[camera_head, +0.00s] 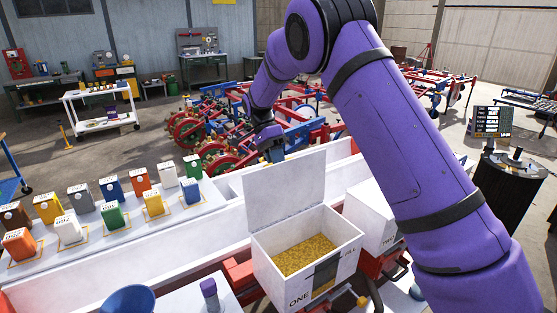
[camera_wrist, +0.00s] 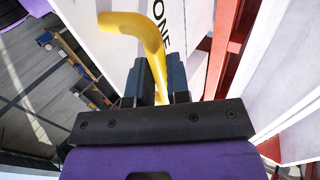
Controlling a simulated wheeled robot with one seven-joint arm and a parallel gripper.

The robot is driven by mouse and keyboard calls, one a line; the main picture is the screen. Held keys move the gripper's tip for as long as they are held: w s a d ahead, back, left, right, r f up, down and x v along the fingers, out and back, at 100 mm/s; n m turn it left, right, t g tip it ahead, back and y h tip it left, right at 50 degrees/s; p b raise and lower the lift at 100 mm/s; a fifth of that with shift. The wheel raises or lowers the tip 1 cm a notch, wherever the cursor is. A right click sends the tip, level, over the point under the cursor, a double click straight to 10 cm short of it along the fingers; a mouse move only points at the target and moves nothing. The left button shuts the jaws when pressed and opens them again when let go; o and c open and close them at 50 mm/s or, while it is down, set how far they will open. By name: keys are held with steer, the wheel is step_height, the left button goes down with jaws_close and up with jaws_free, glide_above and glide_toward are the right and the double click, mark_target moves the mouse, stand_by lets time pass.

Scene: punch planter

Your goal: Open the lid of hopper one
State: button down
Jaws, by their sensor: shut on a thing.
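Hopper one (camera_head: 345,262) is a white box with "ONE" on its front. Its white lid (camera_head: 285,188) stands up nearly vertical at the back edge, and yellow grain (camera_head: 303,255) shows inside the open top. My gripper (camera_head: 273,152) is at the top edge of the raised lid, partly hidden behind it. In the wrist view my gripper (camera_wrist: 157,82) is shut on a yellow bent handle (camera_wrist: 143,27), beside a white panel (camera_wrist: 112,52) lettered "ONE". The handle is hidden by the lid in the head view.
A second white hopper (camera_head: 370,212) stands right of hopper one, partly behind my arm. A white bench with several coloured packets (camera_head: 111,190) lies to the left. A blue funnel (camera_head: 128,299) and a purple-topped bottle (camera_head: 210,292) are at the front. Red and blue machinery (camera_head: 215,135) stands behind.

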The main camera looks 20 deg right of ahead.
steer(key=shift+w+a+f, duration=0.2)
steer(key=shift+w+f, duration=0.2)
steer(key=shift+f, duration=0.1)
steer(key=c, duration=1.1)
jaws_free()
steer(key=shift+r, duration=0.1)
steer(key=shift+w, duration=0.1)
steer(key=v, duration=1)
steer(key=shift+w+r, duration=0.25)
steer(key=shift+r, duration=0.05)
